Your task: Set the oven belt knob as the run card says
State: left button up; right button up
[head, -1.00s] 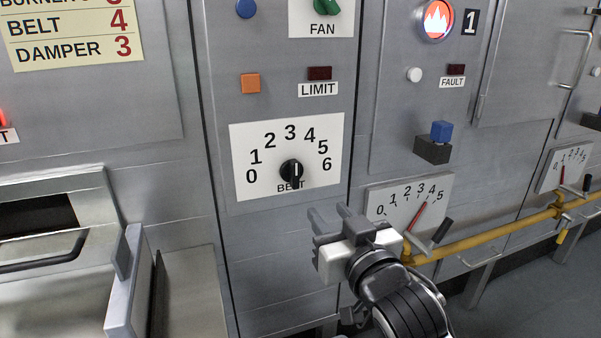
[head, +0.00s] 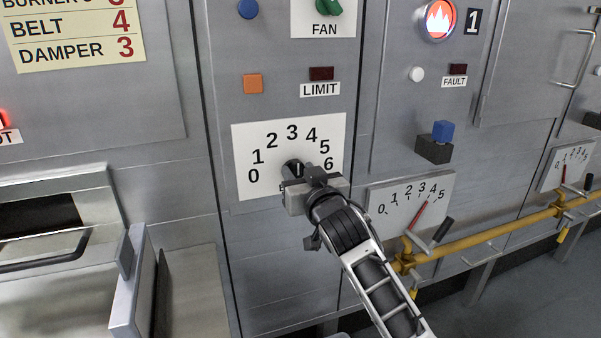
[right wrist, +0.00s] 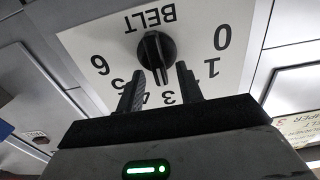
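The belt knob (head: 293,167) is a black round knob with a raised grip on a white dial plate (head: 247,137) marked 0 to 6. Its pale line appears to point at about 3. My right gripper (head: 302,177) is in front of the dial and covers its lower part. In the right wrist view, its two fingers (right wrist: 160,78) are open, one on each side of the knob's grip (right wrist: 157,50), with no clear contact visible. The run card (head: 75,30) at the upper left reads BELT 4 and DAMPER 3. My left gripper is not in view.
Above the dial are an orange button (head: 253,84), a dark LIMIT lamp (head: 321,74) and the green FAN knob (head: 329,7). To the right are a second dial (head: 400,207) with a red needle, a lever and a yellow pipe (head: 480,230). An open metal hatch stands at lower left.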

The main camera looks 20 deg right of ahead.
jog(key=shift+c, duration=0.3)
grip_shut()
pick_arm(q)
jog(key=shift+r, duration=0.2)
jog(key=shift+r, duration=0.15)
pick_arm(e)
jog(key=shift+m+p, duration=0.45)
jog(key=shift+m, duration=0.25)
pick_arm(q)
jog(key=p, duration=0.2)
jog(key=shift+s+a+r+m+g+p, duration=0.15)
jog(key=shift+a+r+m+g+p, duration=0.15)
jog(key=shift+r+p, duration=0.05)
pick_arm(e)
jog(key=m, duration=0.4)
jog(key=shift+d+f, duration=0.15)
jog(key=shift+d, duration=0.25)
jog(key=shift+m, duration=0.3)
